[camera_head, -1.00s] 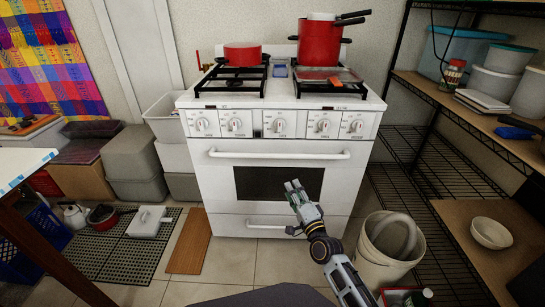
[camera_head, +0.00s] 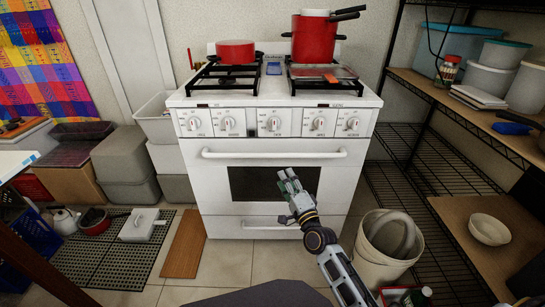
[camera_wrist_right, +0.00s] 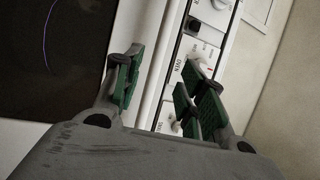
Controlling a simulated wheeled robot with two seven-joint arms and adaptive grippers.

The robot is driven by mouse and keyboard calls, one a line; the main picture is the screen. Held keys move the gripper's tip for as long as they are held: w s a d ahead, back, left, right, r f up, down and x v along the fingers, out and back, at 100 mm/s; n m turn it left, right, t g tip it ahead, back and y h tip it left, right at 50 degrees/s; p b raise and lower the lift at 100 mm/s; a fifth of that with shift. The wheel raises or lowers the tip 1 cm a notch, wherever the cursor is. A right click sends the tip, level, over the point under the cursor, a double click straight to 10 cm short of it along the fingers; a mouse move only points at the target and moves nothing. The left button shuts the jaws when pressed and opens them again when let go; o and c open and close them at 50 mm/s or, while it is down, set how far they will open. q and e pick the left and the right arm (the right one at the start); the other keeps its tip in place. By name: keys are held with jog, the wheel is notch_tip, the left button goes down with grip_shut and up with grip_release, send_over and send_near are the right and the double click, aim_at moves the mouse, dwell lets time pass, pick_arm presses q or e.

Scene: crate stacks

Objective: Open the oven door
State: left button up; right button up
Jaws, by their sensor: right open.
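The white oven (camera_head: 215,185) stands ahead of me in the head view, with its door shut. A white horizontal bar handle (camera_head: 274,154) runs across the top of the door, above the dark window (camera_head: 250,183). My right gripper (camera_head: 288,178) is open and empty in front of the window, a little below the handle. In the right wrist view the open fingers (camera_wrist_right: 165,90) point toward the white handle (camera_wrist_right: 155,65) and the knob panel (camera_wrist_right: 190,60). I cannot tell how far they are from the handle. My left gripper is not in view.
Red pots (camera_head: 235,50) sit on the stove top. A white bin (camera_head: 385,250) stands on the floor at right, near my right arm, beside a black wire shelf (camera_head: 410,180). A wooden board (camera_head: 186,245) lies at left. Tiled floor shows before the oven.

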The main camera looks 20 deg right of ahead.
aim_at(274, 156)
jog(key=shift+b+x, duration=0.8)
jog(key=shift+x, duration=2.85)
jog(key=shift+b+x, duration=0.6)
jog(key=shift+x, duration=1.6)
jog(key=shift+w+r, duration=0.15)
jog(key=shift+w, duration=0.5)
jog(key=c, duration=0.8)
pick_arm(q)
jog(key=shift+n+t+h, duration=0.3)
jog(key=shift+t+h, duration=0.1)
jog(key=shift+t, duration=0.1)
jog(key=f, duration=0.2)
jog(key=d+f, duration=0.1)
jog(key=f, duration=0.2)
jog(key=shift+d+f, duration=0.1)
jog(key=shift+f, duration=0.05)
pick_arm(e)
grip_shut()
